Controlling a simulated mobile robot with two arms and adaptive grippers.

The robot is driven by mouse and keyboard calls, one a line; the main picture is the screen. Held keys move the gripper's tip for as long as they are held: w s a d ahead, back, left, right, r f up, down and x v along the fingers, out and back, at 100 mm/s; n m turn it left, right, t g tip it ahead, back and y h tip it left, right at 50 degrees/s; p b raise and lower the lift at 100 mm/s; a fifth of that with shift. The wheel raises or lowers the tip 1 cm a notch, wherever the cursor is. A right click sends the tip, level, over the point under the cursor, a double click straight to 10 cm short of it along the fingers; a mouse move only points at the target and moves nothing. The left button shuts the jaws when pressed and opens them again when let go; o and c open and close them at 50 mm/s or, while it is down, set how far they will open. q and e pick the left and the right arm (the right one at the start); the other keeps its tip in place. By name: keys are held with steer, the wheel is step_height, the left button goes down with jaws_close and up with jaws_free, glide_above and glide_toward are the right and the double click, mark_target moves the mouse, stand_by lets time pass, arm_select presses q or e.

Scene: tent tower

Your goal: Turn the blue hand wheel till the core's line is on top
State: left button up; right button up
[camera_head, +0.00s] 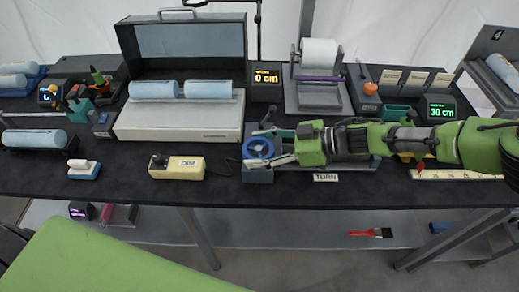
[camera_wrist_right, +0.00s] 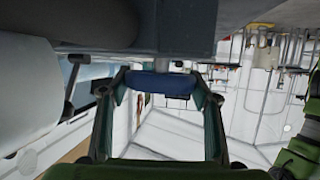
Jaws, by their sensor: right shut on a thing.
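The blue hand wheel (camera_head: 258,148) is on the front left of a grey fixture (camera_head: 258,174), above the table's front edge. My right gripper (camera_head: 283,146) reaches in from the right and is shut on the wheel's rim. In the right wrist view the blue rim (camera_wrist_right: 160,86) sits between the two fingertips of my right gripper (camera_wrist_right: 160,82). My right arm covers most of the fixture, and I cannot make out the core's line. A pale cylinder (camera_wrist_right: 30,95) shows at the left of the wrist view; I cannot tell whether it is the core. My left gripper is out of view.
A "TURN" label (camera_head: 326,177) is on the table edge below my arm. A yellow box (camera_head: 177,167) lies left of the wheel. Behind are a grey case with pale blue rolls (camera_head: 153,90), a "0 cm" display (camera_head: 266,79) and a white roll on a stand (camera_head: 319,53).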

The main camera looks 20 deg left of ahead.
stand_by(0.4)
steer(key=o, duration=1.1)
steer(key=shift+a, duration=0.15)
steer(key=shift+o, duration=0.2)
steer(key=v, duration=1.2)
